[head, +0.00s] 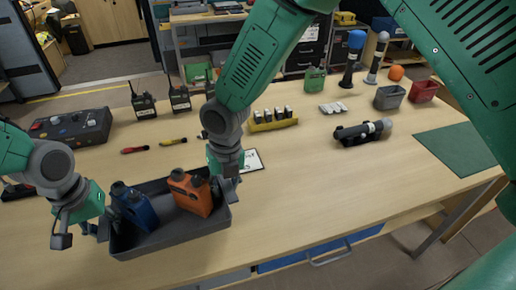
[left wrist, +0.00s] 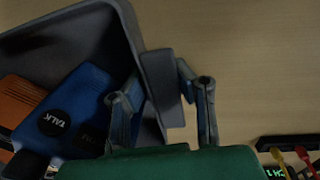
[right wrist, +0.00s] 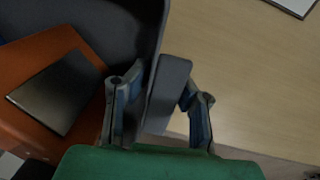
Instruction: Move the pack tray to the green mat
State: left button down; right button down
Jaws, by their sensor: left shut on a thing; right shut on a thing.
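The pack tray (head: 170,236) is a dark grey open tray at the front left of the table. It holds a blue pack (head: 135,208) and an orange pack (head: 191,192). My left gripper (head: 90,232) is shut on the tray's left wall, which also shows between its fingers in the left wrist view (left wrist: 160,85). My right gripper (head: 228,180) is shut on the right wall, seen in the right wrist view (right wrist: 168,90). I cannot tell whether the tray touches the table. The green mat (head: 460,148) lies bare at the table's right end.
A black cylindrical device (head: 362,132) lies between tray and mat. A yellow holder (head: 273,121) and a white card (head: 252,160) are near my right gripper. Grey (head: 390,97) and red (head: 423,91) bins stand behind the mat. The front strip of table right of the tray is clear.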

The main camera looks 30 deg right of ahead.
aim_at(466, 145)
jog(key=l+z, duration=0.2)
jog(key=z, duration=1.35)
jog(key=i+l, duration=0.45)
jog(key=l, duration=0.15)
jog(key=i+l, duration=0.45)
jog(key=l, duration=0.2)
jog(key=i+l+z, duration=0.1)
jog(key=i+l, duration=0.4)
jog(key=l, duration=0.1)
